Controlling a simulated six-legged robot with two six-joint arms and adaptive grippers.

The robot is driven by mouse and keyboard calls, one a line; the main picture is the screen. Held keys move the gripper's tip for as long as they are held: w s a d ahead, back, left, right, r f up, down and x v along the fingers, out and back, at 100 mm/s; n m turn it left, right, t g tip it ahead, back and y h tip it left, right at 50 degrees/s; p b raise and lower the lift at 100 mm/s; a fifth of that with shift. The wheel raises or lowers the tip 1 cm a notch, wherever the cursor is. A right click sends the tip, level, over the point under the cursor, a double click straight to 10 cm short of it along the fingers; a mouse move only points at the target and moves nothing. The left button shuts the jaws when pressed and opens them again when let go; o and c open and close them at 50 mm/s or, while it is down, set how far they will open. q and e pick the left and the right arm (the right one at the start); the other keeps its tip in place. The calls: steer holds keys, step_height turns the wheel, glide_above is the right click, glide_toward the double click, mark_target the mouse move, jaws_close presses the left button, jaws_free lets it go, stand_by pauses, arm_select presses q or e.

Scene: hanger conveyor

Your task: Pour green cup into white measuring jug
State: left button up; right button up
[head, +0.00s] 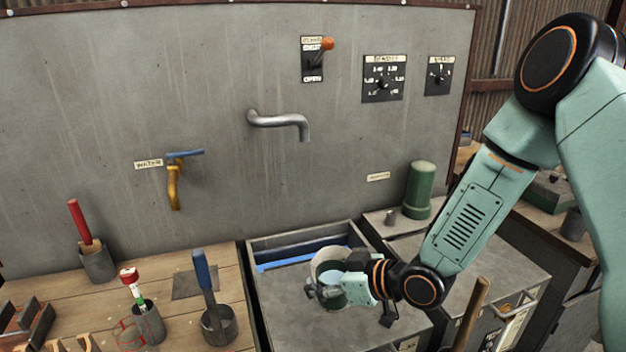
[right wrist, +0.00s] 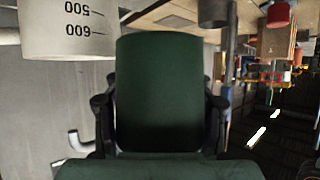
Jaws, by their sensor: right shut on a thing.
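The green cup (right wrist: 160,85) fills the middle of the right wrist view, between the two dark fingers of my right gripper (right wrist: 160,110). My right gripper is shut on the cup. In the head view my right gripper (head: 335,293) is low in the middle, over the sink area, and hides much of the cup. The white measuring jug (right wrist: 68,28), with 500 and 600 marks, shows in part at the upper left of the right wrist view. In the head view the jug (head: 325,258) is just behind the gripper, partly hidden. My left gripper is out of view.
A wooden bench (head: 60,292) at left holds metal cups with a red-handled tool, a red-capped item and a blue-handled tool (head: 203,272). A bent metal spout (head: 285,121) and a brass tap (head: 174,188) stick out of the wall. A green cylinder (head: 419,188) stands behind my arm.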

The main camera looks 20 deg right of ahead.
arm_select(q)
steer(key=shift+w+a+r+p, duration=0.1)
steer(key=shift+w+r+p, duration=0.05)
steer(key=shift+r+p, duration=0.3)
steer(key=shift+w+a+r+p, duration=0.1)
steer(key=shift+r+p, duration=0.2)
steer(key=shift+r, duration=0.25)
arm_select(e)
steer(key=w+d+r+m+t+h, duration=0.1)
steer(key=w+r+m+t+h, duration=0.1)
steer(key=w+r+m+h, duration=0.3)
steer(key=shift+w+d+r+m+t, duration=0.2)
steer(key=shift+w+r+m+t, duration=0.2)
steer(key=shift+w+r+m, duration=2.05)
